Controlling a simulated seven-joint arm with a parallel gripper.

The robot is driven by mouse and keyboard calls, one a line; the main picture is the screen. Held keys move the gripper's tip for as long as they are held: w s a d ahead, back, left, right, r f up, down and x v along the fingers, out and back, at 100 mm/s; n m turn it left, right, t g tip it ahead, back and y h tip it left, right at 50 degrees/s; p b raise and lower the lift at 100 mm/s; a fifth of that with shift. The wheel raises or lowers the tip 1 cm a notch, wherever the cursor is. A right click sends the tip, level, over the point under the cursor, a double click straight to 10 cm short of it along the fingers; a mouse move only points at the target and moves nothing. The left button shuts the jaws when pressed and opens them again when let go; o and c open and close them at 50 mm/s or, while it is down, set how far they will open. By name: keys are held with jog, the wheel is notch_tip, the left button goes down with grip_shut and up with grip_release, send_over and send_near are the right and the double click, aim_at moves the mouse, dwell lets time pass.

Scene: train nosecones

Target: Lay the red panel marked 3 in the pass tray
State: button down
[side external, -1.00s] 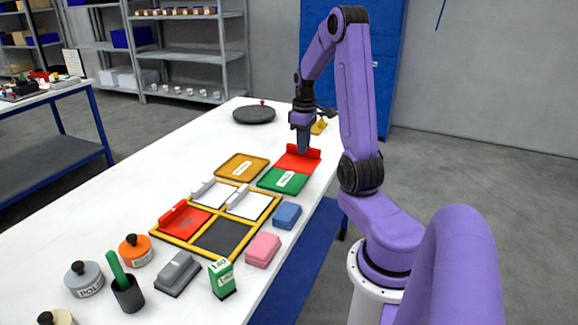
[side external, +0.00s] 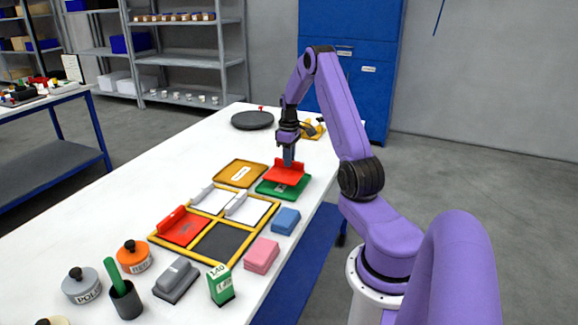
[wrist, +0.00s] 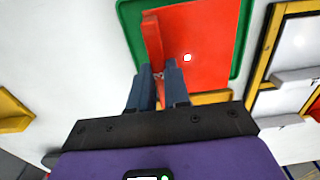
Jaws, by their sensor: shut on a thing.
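My gripper (side external: 289,161) is shut on the upright grip ridge of a red panel (side external: 283,175). In the wrist view my fingertips (wrist: 161,70) pinch the end of that ridge, and the panel (wrist: 205,45) shows a small white dot. No number is readable on it. The panel is over a green tray (side external: 274,192), covering its far part; in the wrist view the green rim (wrist: 247,25) shows around it. The gap between panel and tray cannot be told exactly. Another red panel (side external: 181,230) with a ridge and a dark mark lies in a yellow-edged frame.
An amber tray (side external: 240,172) with a white label sits left of the green tray. The yellow-edged frame (side external: 187,257) also holds white panels and a dark square. Blue (side external: 286,220) and pink (side external: 261,254) blocks stand close by.

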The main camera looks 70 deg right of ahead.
aim_at(284, 171)
jog(key=shift+f, duration=1.55)
jog(key=shift+f, duration=0.1)
jog(key=c, duration=1.1)
grip_release()
